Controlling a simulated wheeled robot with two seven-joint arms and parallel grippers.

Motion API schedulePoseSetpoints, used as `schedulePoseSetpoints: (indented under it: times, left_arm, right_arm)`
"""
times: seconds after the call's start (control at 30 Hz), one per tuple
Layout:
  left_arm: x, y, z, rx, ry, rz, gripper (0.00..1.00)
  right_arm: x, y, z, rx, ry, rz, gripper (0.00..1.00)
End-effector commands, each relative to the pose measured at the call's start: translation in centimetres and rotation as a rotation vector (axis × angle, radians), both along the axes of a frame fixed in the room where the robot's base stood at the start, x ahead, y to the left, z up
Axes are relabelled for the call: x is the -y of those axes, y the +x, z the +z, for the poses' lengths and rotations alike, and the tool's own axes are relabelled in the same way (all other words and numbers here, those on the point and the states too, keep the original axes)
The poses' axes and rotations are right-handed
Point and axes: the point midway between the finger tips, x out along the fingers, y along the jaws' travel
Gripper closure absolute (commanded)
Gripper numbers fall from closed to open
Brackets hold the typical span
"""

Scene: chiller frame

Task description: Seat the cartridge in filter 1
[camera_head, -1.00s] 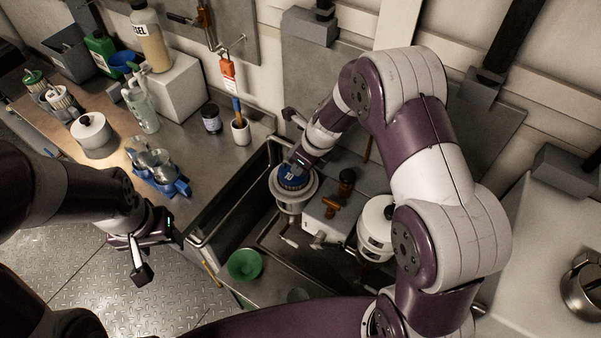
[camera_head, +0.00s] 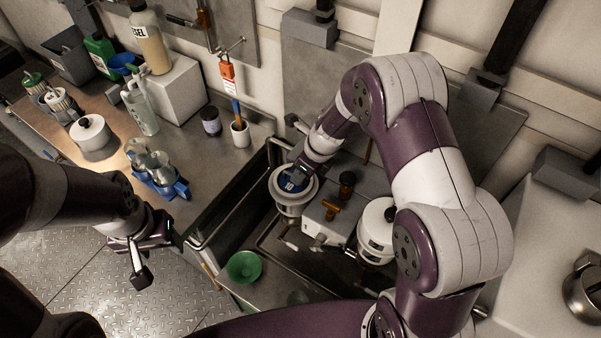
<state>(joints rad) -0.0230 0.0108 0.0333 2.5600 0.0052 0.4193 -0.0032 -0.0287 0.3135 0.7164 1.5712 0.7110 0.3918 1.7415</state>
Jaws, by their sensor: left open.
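The cartridge (camera_head: 291,184) shows its blue top inside the round white mouth of a filter housing (camera_head: 292,208) in the sink area. Its lower part is hidden in the housing. My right gripper (camera_head: 297,171) comes from above and is shut on the blue top; its fingertips are partly hidden. A second white canister (camera_head: 377,232) stands to the right; I cannot read which filter is number 1. My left gripper (camera_head: 157,257) is open and empty over the floor, left of the sink, well apart from the filters.
A green bowl (camera_head: 244,266) is at the sink's front. The counter at left holds a blue rack with clear cups (camera_head: 158,176), a white lidded pot (camera_head: 92,137) and several green-topped cartridges (camera_head: 57,101).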

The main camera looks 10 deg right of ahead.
Motion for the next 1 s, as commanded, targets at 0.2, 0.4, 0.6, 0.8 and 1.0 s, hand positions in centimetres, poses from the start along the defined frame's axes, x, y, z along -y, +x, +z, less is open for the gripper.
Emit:
schedulePoseSetpoints:
  times: [0.2,0.4,0.6,0.8,1.0]
  left_arm:
    - [0.0,0.0,0.6,0.000,0.000,0.000,0.43]
    - [0.0,0.0,0.7,0.000,0.000,0.000,0.43]
    - [0.0,0.0,0.7,0.000,0.000,0.000,0.43]
    - [0.0,0.0,0.7,0.000,0.000,0.000,0.43]
    - [0.0,0.0,0.7,0.000,0.000,0.000,0.43]
  right_arm:
    - [1.6,-1.2,5.8,0.005,-0.001,-0.001,0.66]
    - [2.4,-2.1,8.9,0.002,-0.001,-0.001,0.66]
    - [3.2,-6.0,10.2,0.084,-0.175,0.521,0.66]
    - [4.8,-13.9,11.0,0.211,-0.452,1.673,0.66]
    - [5.7,-17.9,11.0,0.260,-0.526,2.284,0.66]
